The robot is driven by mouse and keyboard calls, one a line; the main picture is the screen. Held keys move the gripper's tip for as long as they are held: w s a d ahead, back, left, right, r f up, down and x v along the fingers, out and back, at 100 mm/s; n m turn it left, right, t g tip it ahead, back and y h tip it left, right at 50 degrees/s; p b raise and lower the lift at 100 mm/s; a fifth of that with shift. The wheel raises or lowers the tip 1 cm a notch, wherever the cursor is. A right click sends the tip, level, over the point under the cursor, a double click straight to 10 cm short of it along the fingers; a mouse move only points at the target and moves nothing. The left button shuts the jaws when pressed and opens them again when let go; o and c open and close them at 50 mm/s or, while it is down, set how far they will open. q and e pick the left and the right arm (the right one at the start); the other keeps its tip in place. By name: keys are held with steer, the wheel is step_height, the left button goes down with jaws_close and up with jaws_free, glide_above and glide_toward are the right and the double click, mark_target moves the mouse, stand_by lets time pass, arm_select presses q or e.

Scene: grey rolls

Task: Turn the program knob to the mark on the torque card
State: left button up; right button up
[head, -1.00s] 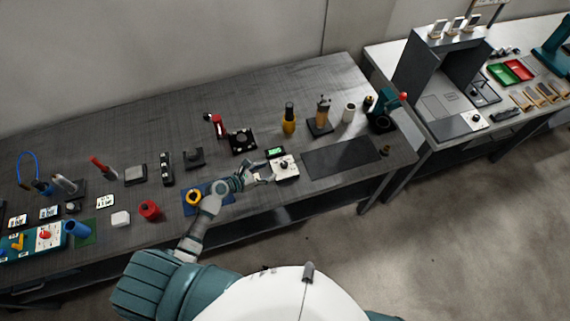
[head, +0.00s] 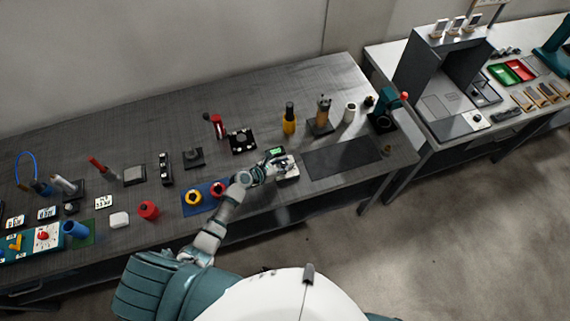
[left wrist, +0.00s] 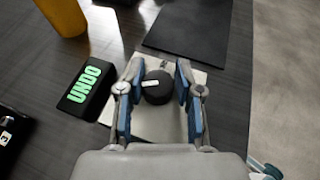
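The program knob (left wrist: 157,86) is round and black with a white pointer line, on a pale box (left wrist: 158,124). The pointer points roughly left in the left wrist view. My left gripper (left wrist: 160,80) is open, with one finger on each side of the knob and small gaps. In the head view my left gripper (head: 278,168) covers most of the box (head: 291,176) and hides the knob. White cards (head: 104,202) with dark print lie at the left; I cannot tell which is the torque card, nor read its mark. My right gripper is not in view.
A black display (left wrist: 88,90) with green characters stands beside the box. A dark mat (head: 342,158) lies to its right.

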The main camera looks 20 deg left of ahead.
arm_select(q)
steer(key=c, duration=0.4)
steer(key=shift+a, duration=0.15)
jaws_close()
steer(key=shift+f, duration=0.1)
